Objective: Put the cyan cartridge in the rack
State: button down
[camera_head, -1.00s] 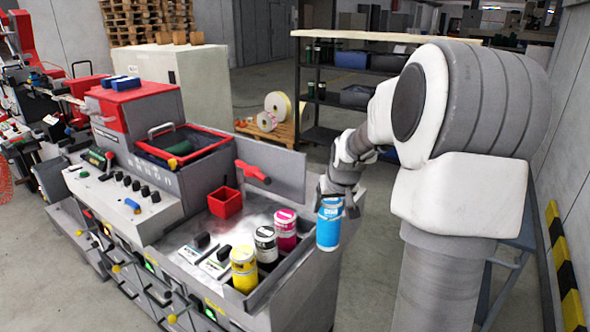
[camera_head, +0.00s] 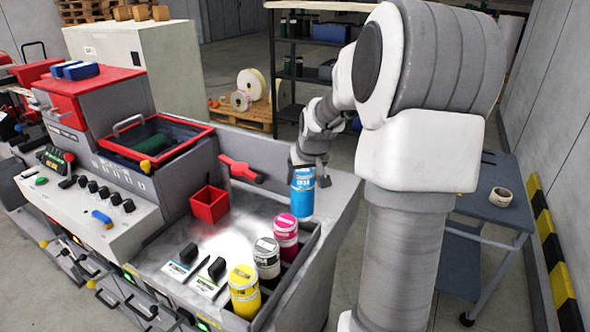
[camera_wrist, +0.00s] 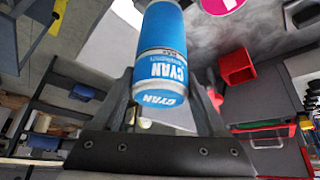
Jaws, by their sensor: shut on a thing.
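The cyan cartridge (camera_head: 302,195) is a blue cylinder with a white band, held upright by my gripper (camera_head: 308,172) near the far right corner of the machine top. In the wrist view, the cartridge (camera_wrist: 162,55) sits between the two fingers of my gripper (camera_wrist: 170,100), with its "CYAN" label showing. The rack (camera_head: 308,243) is a dark trough along the machine's right edge. It holds a yellow cartridge (camera_head: 243,292), a black cartridge (camera_head: 266,260) and a magenta cartridge (camera_head: 286,238) in a row. The cyan cartridge is just beyond the magenta one; whether its base touches anything is unclear.
A red open box (camera_head: 209,205) and a red handle (camera_head: 240,170) are left of the cartridge. Two black-knobbed blocks (camera_head: 188,255) lie left of the rack. A blue-grey cart (camera_head: 495,205) with a tape roll (camera_head: 501,196) stands at the right.

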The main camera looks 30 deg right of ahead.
jog(key=shift+w, duration=0.2)
jog(key=shift+f+b, duration=3.5)
jog(key=shift+f, duration=1.35)
jog(key=shift+c, duration=0.8)
grip_release()
jog(key=shift+o, duration=0.8)
jog(key=shift+s, duration=0.1)
